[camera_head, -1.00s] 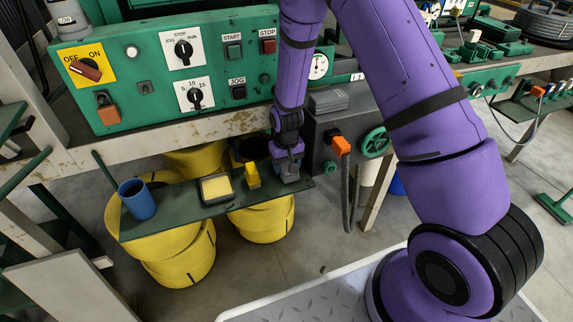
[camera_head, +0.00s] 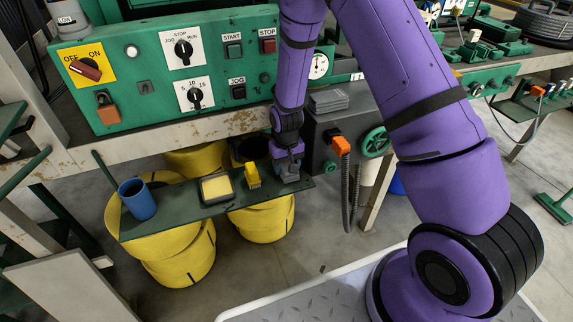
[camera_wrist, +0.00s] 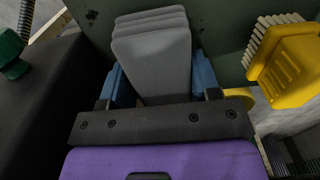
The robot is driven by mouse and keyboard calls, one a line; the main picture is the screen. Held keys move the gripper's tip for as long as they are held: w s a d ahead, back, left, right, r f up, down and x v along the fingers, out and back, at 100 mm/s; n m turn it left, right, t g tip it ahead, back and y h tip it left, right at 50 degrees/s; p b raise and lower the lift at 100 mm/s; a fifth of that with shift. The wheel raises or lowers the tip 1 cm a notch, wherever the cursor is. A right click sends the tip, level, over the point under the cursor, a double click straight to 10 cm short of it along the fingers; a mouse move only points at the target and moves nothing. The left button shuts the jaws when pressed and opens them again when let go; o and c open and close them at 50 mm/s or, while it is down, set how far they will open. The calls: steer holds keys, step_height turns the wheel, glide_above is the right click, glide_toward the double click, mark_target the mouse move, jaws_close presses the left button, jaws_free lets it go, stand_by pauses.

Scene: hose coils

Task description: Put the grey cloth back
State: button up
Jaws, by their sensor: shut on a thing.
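The grey cloth (camera_wrist: 152,50) is a folded, layered bundle between the blue fingers of my gripper (camera_wrist: 160,82) in the wrist view. My gripper is shut on it. In the head view my gripper (camera_head: 289,174) is low, at the right end of the dark green shelf (camera_head: 170,215). The cloth is mostly hidden there by the gripper. In the wrist view the green shelf (camera_wrist: 232,62) lies behind and beside the cloth. I cannot tell whether the cloth touches the shelf.
A yellow brush (camera_head: 252,175), a tray with a yellow block (camera_head: 216,188) and a blue cup (camera_head: 137,199) stand left along the shelf. A dark box (camera_head: 345,125) with a grey stack (camera_head: 328,101) and orange connector (camera_head: 341,146) is close right.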

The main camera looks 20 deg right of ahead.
steer(key=shift+f, duration=0.55)
stand_by(0.4)
steer(key=o, duration=0.9)
steer(key=shift+r, duration=0.15)
steer(key=shift+r, duration=3.9)
steer(key=shift+r, duration=0.1)
step_height(320, 180, up, 11)
steer(key=shift+f, duration=0.2)
